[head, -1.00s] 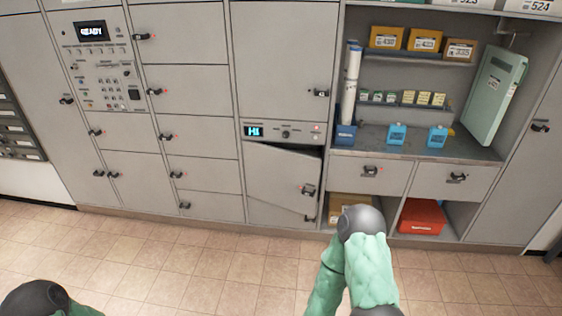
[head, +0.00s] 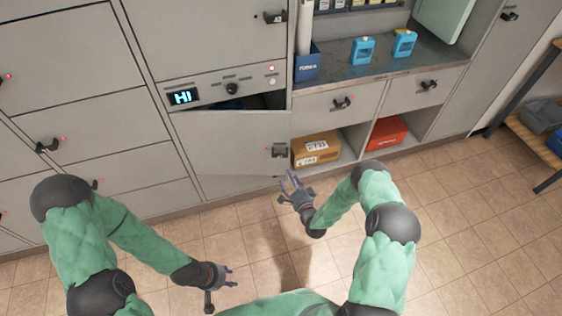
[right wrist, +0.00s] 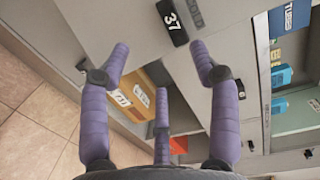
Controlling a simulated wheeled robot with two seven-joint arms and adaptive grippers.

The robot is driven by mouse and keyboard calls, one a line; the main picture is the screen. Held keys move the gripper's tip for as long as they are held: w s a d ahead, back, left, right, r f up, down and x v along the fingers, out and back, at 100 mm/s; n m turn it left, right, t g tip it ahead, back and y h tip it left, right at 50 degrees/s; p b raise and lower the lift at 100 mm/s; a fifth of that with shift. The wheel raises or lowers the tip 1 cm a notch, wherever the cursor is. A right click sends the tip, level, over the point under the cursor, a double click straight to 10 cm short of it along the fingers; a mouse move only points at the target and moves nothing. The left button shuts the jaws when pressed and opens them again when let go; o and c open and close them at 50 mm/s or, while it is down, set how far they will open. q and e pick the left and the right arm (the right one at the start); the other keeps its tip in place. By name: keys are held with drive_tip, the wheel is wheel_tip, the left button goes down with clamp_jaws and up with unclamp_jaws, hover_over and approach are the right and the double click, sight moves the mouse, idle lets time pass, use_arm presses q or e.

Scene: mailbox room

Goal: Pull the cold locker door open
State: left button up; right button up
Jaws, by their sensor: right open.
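The cold locker door (head: 230,145) is the grey door below the lit HI display (head: 184,97). It stands ajar, with a dark gap along its top edge. Its dark handle (head: 279,150) is near the door's right edge. My right gripper (head: 292,184) is open and empty, below and slightly right of the handle, apart from it. My left gripper (head: 222,286) is open and empty over the floor, lower left of the door.
A cardboard box (head: 317,149) and a red box (head: 387,133) sit in open bays right of the door. Drawers (head: 340,105) and a counter with blue containers (head: 362,50) are above. A side rack (head: 540,130) stands at the far right. The tiled floor in front is clear.

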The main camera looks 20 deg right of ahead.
drive_tip(key=w+b, duration=0.3)
drive_tip(key=w, duration=0.8)
drive_tip(key=shift+a+r+m+t+b, duration=0.3)
drive_tip(key=shift+a+t+b, duration=0.05)
drive_tip(key=shift+t+b, duration=0.05)
drive_tip(key=shift+c, duration=0.3)
clamp_jaws()
drive_tip(key=shift+s, duration=0.1)
